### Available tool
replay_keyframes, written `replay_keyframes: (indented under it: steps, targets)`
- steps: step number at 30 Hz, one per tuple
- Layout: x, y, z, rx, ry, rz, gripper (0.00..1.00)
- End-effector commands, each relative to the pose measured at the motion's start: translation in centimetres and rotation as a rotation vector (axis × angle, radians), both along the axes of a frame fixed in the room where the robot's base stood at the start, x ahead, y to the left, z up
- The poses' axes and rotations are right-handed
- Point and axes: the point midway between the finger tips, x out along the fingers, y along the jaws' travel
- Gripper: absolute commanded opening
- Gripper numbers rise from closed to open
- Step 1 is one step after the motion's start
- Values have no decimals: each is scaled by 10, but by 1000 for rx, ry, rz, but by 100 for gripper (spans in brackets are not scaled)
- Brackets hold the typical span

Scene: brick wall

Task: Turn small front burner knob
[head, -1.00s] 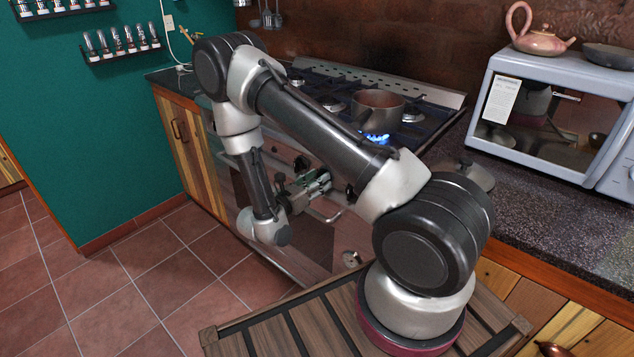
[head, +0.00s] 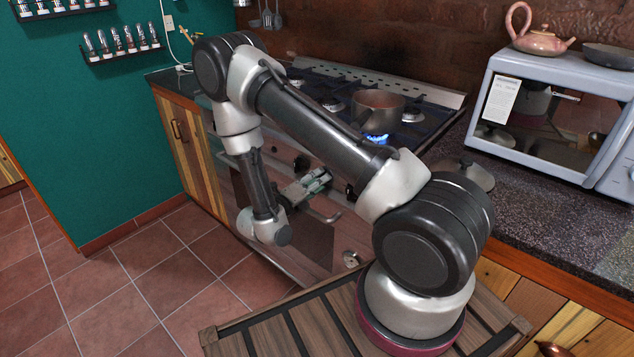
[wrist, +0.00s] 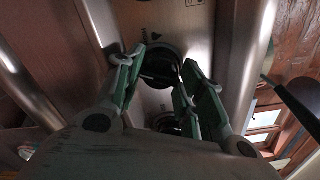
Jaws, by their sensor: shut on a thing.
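The stove (head: 325,235) has a metal front panel with dark round knobs. In the wrist view, one dark knob (wrist: 160,66) sits between my fingertips, beside a printed burner mark on the panel. My gripper (wrist: 162,72) is shut on this knob, with a greenish finger on either side. In the head view, my gripper (head: 318,180) is at the stove's front, and the held knob is hidden there. A blue flame (head: 376,139) burns under a brown pot (head: 378,108) on a front burner.
Another knob (wrist: 166,122) shows lower in the wrist view, close to my fingers. In the head view, a knob (head: 350,191) is just right of my gripper. An oven handle bar (head: 325,215) runs below. A microwave (head: 550,115) stands on the right counter.

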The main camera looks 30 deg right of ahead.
Motion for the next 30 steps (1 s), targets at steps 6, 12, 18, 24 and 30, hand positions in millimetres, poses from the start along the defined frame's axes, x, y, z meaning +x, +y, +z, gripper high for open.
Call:
replay_keyframes:
  steps: [6, 12, 18, 24, 30]
  targets:
    - [0, 1, 0, -43, 108, 3, 15]
    - [1, 1, 0, -65, 161, 3, 15]
    - [1, 1, 0, -72, 178, 3, 15]
    - [1, 1, 0, -73, 180, 3, 15]
    - [1, 1, 0, -72, 179, 3, 51]
